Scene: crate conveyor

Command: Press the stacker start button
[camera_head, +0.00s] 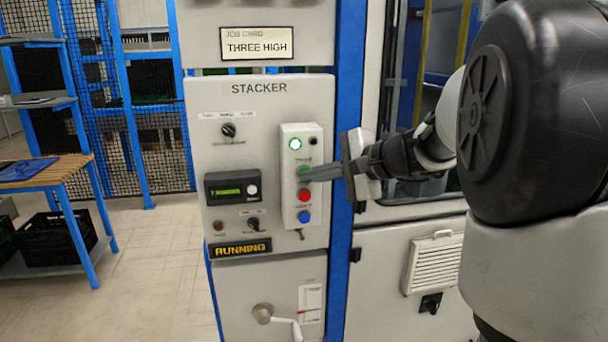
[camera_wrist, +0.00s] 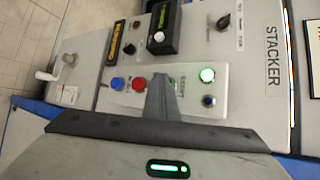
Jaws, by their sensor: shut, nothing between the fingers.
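The stacker panel (camera_head: 232,155) is a grey plate labelled STACKER. On its right is a button box (camera_head: 291,224) with a lit green lamp (camera_head: 295,144), a green button (camera_head: 303,171), a red button (camera_head: 304,195) and a blue button (camera_head: 304,216). My gripper (camera_head: 304,176) is shut and empty, its fingertips at the green button. Whether they touch it I cannot tell. In the wrist view the fingers (camera_wrist: 160,85) hide the green button; the red button (camera_wrist: 139,84), blue button (camera_wrist: 117,83) and lit lamp (camera_wrist: 207,75) show. A sign (camera_head: 240,248) reads RUNNING.
The panel also has a selector knob (camera_head: 228,130), a green display (camera_head: 233,189) and a lower knob (camera_head: 254,223). A crank handle (camera_head: 278,314) sticks out below. A job card (camera_head: 257,44) above reads THREE HIGH. A blue-framed table (camera_head: 45,172) stands at left; the floor between is clear.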

